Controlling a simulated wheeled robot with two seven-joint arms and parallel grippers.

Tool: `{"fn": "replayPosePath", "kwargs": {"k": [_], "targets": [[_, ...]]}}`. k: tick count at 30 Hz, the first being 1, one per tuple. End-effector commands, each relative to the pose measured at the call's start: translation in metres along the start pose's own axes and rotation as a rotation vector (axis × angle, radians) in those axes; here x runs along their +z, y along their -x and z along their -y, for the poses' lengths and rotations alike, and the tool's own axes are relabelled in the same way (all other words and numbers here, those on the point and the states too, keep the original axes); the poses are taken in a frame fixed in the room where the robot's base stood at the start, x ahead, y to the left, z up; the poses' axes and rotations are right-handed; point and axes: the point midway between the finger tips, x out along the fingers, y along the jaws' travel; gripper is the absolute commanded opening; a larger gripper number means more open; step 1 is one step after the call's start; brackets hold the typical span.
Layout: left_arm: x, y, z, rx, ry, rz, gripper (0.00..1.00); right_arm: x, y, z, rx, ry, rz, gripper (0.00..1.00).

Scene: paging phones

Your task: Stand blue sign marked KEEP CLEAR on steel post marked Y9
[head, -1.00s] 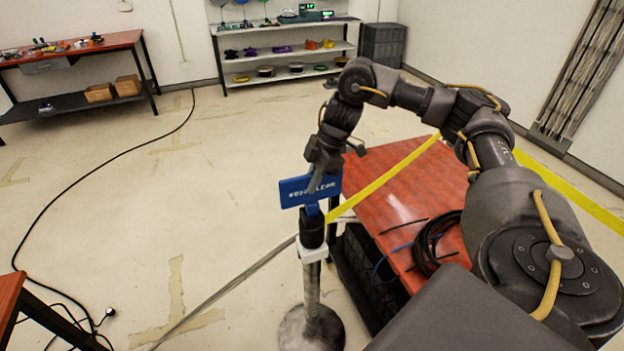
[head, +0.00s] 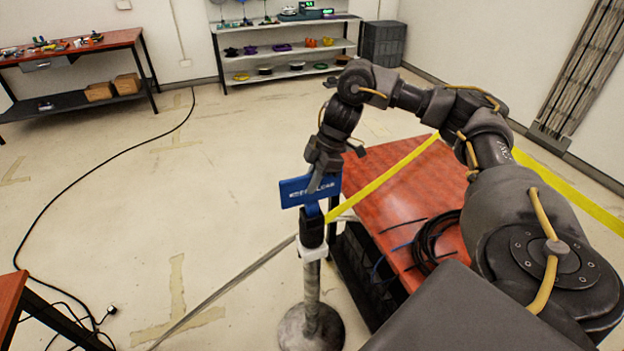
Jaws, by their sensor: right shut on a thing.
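The blue sign (head: 296,191) with white lettering is in the middle of the head view, upright above the steel post (head: 312,283). The lettering is too blurred to read fully. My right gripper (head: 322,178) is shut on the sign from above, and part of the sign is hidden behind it. The sign's blue lower stem meets the black top of the post; I cannot tell whether it is seated in it. The post stands on a round base on the floor. No Y9 mark is readable. My left gripper is not in view.
A yellow belt (head: 385,178) and a grey belt (head: 225,292) run from the post head. A red-topped table (head: 395,205) with coiled black cable (head: 432,240) stands close right of the post. Shelves (head: 285,55) stand at the back. Floor to the left is mostly clear apart from a cable.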

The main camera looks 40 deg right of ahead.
Motion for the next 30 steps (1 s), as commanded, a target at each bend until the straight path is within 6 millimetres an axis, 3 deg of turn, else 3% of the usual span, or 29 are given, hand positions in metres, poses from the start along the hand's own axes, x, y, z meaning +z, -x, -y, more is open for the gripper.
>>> {"fn": "replayPosePath", "kwargs": {"k": [30], "targets": [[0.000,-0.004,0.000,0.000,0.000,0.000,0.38,0.004,-0.010,-0.001,0.002,0.000,-0.001,0.00]]}}
